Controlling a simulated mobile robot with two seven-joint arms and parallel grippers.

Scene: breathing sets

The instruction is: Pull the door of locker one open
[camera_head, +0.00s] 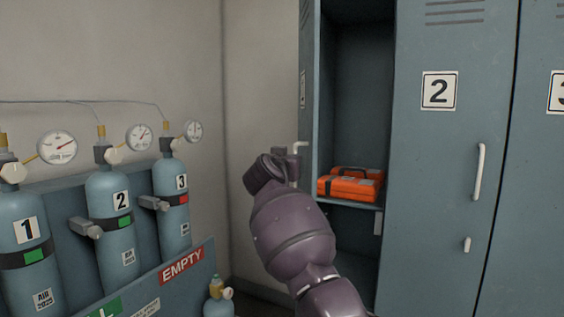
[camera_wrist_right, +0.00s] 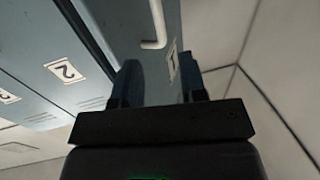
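The door of locker one (camera_head: 306,60) stands swung open at the left of its locker, seen almost edge-on in the head view. The open locker (camera_head: 355,90) shows a dark interior. The door's pale handle (camera_head: 300,146) is partly hidden by my right gripper (camera_head: 284,165). In the right wrist view, the door (camera_wrist_right: 150,68) with its "1" label (camera_wrist_right: 172,60) and handle (camera_wrist_right: 154,28) lies beyond the fingers. My right gripper (camera_wrist_right: 160,82) is open there, its two fingers apart and the handle outside them. My left gripper is not in view.
Orange cases (camera_head: 350,187) lie on the locker's shelf. The closed door of locker two (camera_head: 440,150) is to the right. A rack (camera_head: 190,268) with numbered blue cylinders (camera_head: 115,215) stands at left, with a small cylinder (camera_head: 218,303) near it. Wall lies behind my gripper.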

